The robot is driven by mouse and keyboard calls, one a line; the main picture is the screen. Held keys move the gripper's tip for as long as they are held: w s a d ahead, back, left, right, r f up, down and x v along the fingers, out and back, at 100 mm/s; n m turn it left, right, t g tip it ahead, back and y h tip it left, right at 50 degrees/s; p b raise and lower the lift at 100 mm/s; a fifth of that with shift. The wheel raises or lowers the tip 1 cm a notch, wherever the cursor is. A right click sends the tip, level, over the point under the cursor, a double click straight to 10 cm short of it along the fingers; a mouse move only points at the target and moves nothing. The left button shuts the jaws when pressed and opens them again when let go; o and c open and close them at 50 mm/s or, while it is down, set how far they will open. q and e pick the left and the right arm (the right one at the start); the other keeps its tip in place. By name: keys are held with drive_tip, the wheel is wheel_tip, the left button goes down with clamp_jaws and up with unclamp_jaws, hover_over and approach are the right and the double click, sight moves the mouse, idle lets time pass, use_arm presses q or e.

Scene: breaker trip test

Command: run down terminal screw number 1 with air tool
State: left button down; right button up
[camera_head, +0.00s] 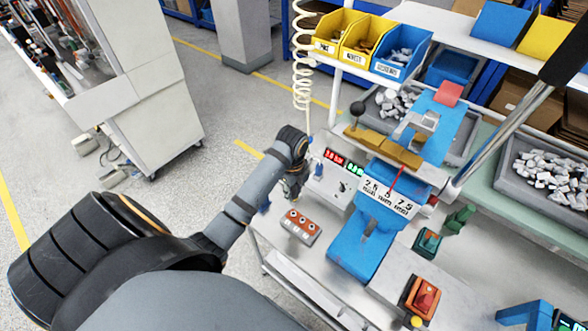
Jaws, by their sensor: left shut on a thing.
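My left gripper (292,188) comes in from the left and is shut near the bench's left edge. A white coiled hose (302,75) hangs from above and runs down to this gripper. The gripper appears shut on the air tool, whose body is mostly hidden by the fingers and wrist. A blue fixture (362,245) with a white numbered plate (388,194) stands to the right. My right gripper is not in view.
A control box (335,178) with red and green displays stands right beside the gripper. Yellow and blue bins (401,48) sit on a shelf behind. A red-topped switch box (422,298) and a grey tray of pale parts (545,175) are on the right.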

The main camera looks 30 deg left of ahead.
sight(294, 200)
use_arm(q)
wheel_tip(294, 200, down, 3)
drive_tip(key=shift+d+r, duration=0.1)
drive_tip(key=shift+d, duration=0.05)
drive_tip(key=shift+f, duration=0.65)
idle(0.4)
drive_tip(key=shift+s+f, duration=0.1)
drive_tip(key=shift+f, duration=0.35)
idle(1.2)
drive_tip(key=shift+r, duration=0.1)
idle(0.6)
drive_tip(key=shift+r, duration=3.55)
